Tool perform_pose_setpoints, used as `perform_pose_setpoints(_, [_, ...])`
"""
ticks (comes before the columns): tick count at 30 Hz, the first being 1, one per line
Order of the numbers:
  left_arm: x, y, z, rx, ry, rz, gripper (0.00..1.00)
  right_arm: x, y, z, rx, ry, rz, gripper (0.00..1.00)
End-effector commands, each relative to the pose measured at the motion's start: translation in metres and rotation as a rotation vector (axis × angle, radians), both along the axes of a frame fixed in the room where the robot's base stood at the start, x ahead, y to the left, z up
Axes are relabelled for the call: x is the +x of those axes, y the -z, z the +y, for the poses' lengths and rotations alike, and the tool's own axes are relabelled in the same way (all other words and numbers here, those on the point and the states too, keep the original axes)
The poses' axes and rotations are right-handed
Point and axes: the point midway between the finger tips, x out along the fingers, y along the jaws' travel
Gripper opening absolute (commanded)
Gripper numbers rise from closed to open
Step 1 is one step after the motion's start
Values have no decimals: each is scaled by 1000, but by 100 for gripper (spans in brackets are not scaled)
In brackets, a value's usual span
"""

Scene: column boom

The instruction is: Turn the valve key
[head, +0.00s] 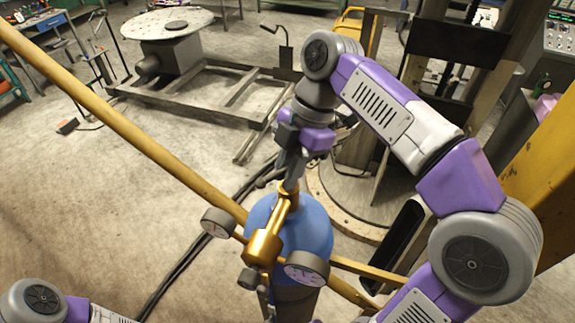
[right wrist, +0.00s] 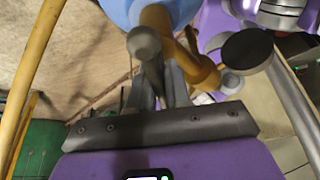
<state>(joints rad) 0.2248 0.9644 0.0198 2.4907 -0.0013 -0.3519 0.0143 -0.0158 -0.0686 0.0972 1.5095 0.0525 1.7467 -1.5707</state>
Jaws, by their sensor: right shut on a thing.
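A blue cylinder (head: 312,222) stands upright in front of me, with a brass valve and regulator (head: 262,246) on top and round gauges (head: 306,269) at its sides. My right gripper (head: 290,182) reaches down to the far end of the brass fitting. In the right wrist view its fingers (right wrist: 166,90) are shut on a narrow grey piece, the valve key (right wrist: 152,76), by the brass valve (right wrist: 158,20). The key is mostly hidden by the fingers, so its angle is hard to tell. My left gripper is out of view; only part of my left arm shows at bottom left.
A long yellow bar (head: 130,135) slants across the left, passing close to the cylinder. Behind stand a low metal frame (head: 215,95) with a round table (head: 166,24) and a yellow post (head: 553,165) at right. The concrete floor at left is mostly clear, with dark cables.

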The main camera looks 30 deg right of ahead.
Motion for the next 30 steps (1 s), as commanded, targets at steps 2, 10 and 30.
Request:
perform_pose_setpoints(2, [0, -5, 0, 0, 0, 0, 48, 1, -3, 0, 1, -71, -2, 0])
perform_pose_setpoints(10, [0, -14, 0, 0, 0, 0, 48, 1, -3, 0, 1, -327, -3, 0])
perform_pose_setpoints(30, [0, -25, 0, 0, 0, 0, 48, 0, -2, 0, 0, -741, -7, 0])
